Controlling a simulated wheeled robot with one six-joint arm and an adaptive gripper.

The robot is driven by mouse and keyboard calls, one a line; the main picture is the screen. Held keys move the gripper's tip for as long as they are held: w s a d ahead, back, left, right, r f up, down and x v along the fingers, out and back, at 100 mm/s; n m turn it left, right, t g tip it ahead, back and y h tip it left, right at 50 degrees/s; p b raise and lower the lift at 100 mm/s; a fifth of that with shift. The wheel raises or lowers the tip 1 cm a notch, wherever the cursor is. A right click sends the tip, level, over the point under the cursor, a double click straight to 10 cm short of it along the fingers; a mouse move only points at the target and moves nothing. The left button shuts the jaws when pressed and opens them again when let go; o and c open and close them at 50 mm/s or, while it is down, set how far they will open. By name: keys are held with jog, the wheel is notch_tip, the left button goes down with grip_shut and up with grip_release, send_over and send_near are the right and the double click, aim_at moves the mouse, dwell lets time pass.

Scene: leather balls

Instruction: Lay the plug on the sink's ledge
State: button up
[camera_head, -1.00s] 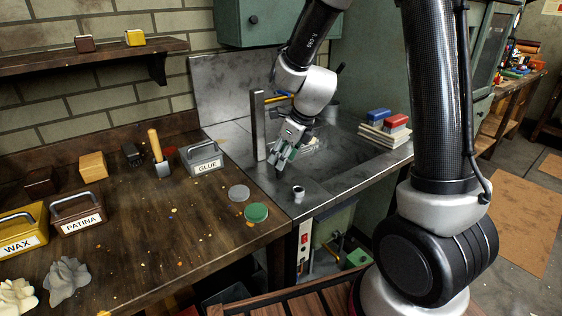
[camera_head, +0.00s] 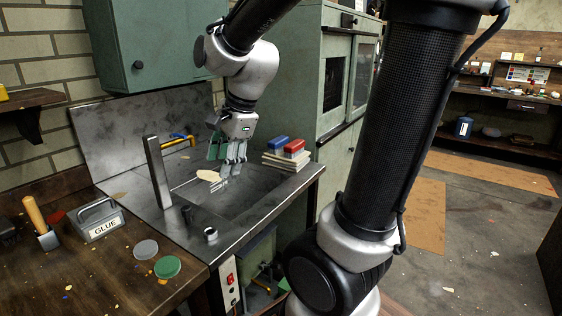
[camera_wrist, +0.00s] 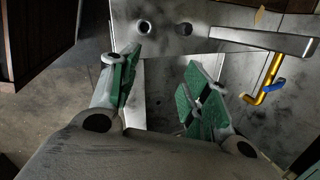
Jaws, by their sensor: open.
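The drain is not clear to me.
A small silver ring-topped piece (camera_head: 210,235) stands beside the plug. The tall metal faucet post (camera_head: 157,172) with a yellow-and-blue lever (camera_head: 180,141) rises at the left. Stacked pads with red and blue blocks (camera_head: 287,152) sit on the right ledge.

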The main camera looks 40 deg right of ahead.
jog(key=s+d+r+n+h, duration=0.1)
jog(key=s+d+n, duration=0.2)
jog(key=s+n, duration=0.4)
jog(key=s+d+r+n+h, duration=0.1)
jog(key=s+d+n, duration=0.3)
jog(key=s+n, duration=0.4)
jog(key=shift+r+n, duration=0.45)
jog(key=shift+n, duration=0.75)
